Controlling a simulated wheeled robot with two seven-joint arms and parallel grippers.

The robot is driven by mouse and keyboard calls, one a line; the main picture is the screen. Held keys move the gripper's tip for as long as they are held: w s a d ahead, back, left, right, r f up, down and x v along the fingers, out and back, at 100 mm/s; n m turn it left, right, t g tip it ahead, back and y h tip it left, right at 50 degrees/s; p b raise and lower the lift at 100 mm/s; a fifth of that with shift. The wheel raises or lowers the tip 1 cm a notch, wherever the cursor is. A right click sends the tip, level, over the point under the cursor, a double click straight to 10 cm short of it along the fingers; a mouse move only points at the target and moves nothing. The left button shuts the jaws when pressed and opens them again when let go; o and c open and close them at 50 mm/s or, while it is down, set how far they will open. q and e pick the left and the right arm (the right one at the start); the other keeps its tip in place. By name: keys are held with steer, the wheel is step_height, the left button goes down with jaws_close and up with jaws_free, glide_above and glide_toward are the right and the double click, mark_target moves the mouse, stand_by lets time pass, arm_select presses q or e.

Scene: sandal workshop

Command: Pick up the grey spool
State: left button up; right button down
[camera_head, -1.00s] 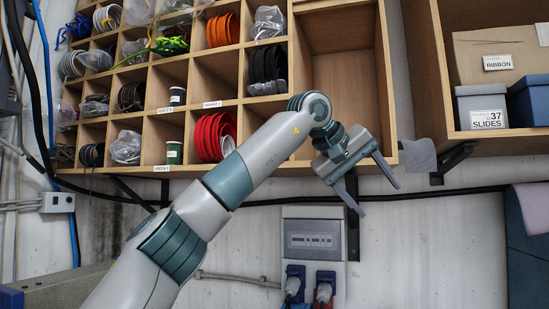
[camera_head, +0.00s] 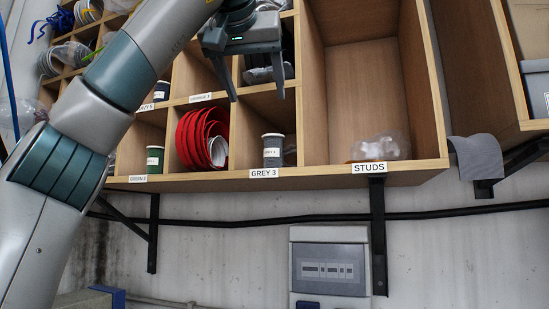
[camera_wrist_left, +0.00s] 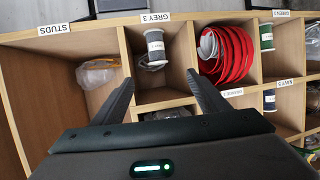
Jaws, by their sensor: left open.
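The grey spool (camera_head: 273,150) stands upright in the shelf compartment labelled GREY 3, right of the red coils. In the left wrist view the spool (camera_wrist_left: 155,47) shows at the top, beyond the gap between my fingers. My left gripper (camera_head: 257,95) is open and empty, above and slightly left of the spool and apart from it. In the left wrist view its two fingers (camera_wrist_left: 158,88) are spread wide. My right gripper is not in view.
Red coils (camera_head: 202,138) fill the compartment to the left. A green spool (camera_head: 155,159) stands further left. A large compartment on the right holds a clear bag (camera_head: 367,147) above the STUDS label. Wooden dividers (camera_head: 303,110) border the spool's compartment. A grey cloth (camera_head: 477,157) hangs at right.

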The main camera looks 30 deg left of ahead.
arm_select(q)
steer(key=shift+s+d, duration=0.1)
steer(key=shift+s, duration=0.05)
steer(key=p, duration=0.3)
glide_toward(270, 138)
steer(key=x, duration=0.4)
steer(key=shift+a+f, duration=0.1)
steer(key=shift+a, duration=0.1)
steer(key=shift+w, duration=0.3)
steer(key=w+p, duration=0.1)
steer(key=w, duration=0.1)
steer(key=w+a+p, duration=0.1)
steer(key=shift+w+a+f+p, duration=0.1)
steer(key=shift+w+f+p, duration=0.15)
steer(key=shift+w+p, duration=0.15)
steer(key=shift+w+a+f, duration=0.2)
steer(key=shift+w+f, duration=0.05)
steer(key=shift+w, duration=0.15)
